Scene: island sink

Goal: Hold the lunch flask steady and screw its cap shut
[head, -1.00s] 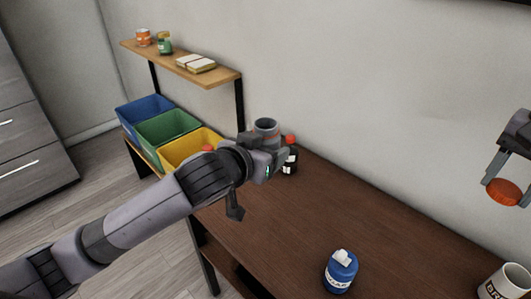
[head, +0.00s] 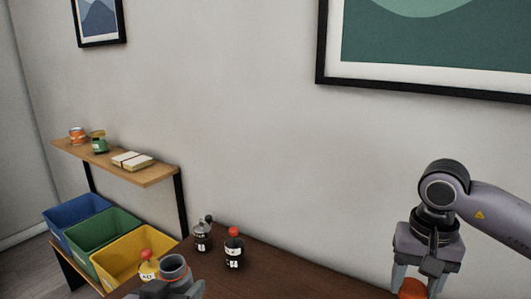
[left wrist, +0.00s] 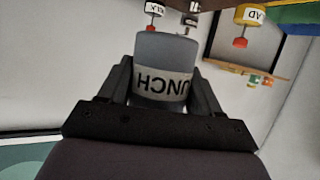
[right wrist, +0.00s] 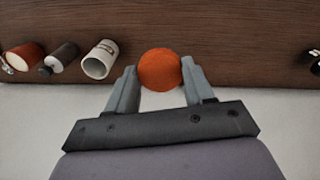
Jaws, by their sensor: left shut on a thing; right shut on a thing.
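The lunch flask (head: 174,266) is grey with a dark open mouth, low in the head view. In the left wrist view it (left wrist: 165,55) shows a pale label with part of the word LUNCH. My left gripper (head: 184,288) is shut around its sides. The orange round cap (head: 412,289) is at the bottom right of the head view, between the fingers of my right gripper (head: 421,280). In the right wrist view the cap (right wrist: 160,70) sits between both fingertips. The cap and flask are well apart.
A dark bottle with a red cap (head: 234,250), a grey bottle (head: 202,236) and a yellow bottle (head: 148,268) stand near the flask. Blue, green and yellow bins (head: 130,255) are at left below a wooden shelf (head: 150,174). A white mug (right wrist: 100,60) lies along the table in the right wrist view.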

